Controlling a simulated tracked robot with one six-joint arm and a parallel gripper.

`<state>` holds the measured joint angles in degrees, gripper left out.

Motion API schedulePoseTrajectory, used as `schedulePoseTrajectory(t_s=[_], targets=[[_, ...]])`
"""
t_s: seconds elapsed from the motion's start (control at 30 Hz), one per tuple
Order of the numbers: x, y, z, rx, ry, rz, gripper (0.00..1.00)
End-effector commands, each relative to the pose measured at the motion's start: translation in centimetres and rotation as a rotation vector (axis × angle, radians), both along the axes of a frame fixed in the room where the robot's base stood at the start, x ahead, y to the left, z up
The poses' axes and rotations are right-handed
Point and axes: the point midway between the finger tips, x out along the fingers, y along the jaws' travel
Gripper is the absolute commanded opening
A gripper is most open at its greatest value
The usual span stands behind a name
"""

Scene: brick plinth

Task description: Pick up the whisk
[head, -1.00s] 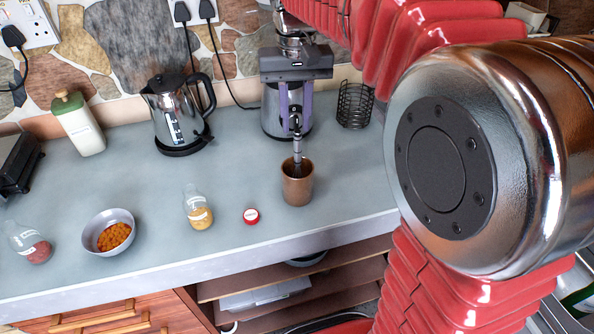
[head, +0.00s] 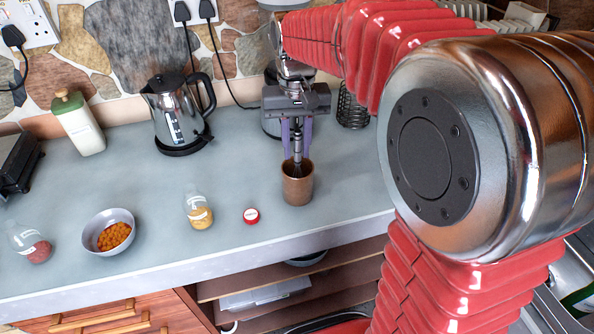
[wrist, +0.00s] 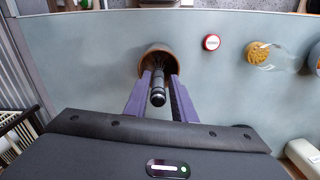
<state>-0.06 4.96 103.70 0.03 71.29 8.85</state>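The whisk (head: 298,150) stands in a brown cup (head: 298,190) on the grey counter, its dark handle rising above the rim. In the wrist view the whisk (wrist: 158,88) points up at the camera, its lower part inside the cup (wrist: 150,62). My gripper (head: 298,152) is above the cup with its purple fingers pointing down. In the wrist view my gripper (wrist: 161,76) is open, one finger on each side of the handle, with gaps showing between. The whisk's lower end is hidden in the cup.
A red lid (head: 251,216), a jar (head: 198,210) and a bowl of orange pieces (head: 94,236) lie left of the cup. A kettle (head: 178,115) and a black wire holder (head: 353,108) stand farther back.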

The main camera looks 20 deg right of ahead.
Motion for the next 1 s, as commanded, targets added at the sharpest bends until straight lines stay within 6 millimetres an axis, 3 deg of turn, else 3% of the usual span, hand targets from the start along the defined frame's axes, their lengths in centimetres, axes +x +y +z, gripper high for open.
schedulePoseTrajectory(t_s=[0.37,0.93,1.0], targets=[[-0.4,-0.2,-4.3,0.0,0.002,0.0,0.23],[-0.3,-0.3,-4.4,0.0,0.001,-0.001,0.23],[-0.3,-0.3,-4.4,0.0,0.001,-0.001,0.18]])
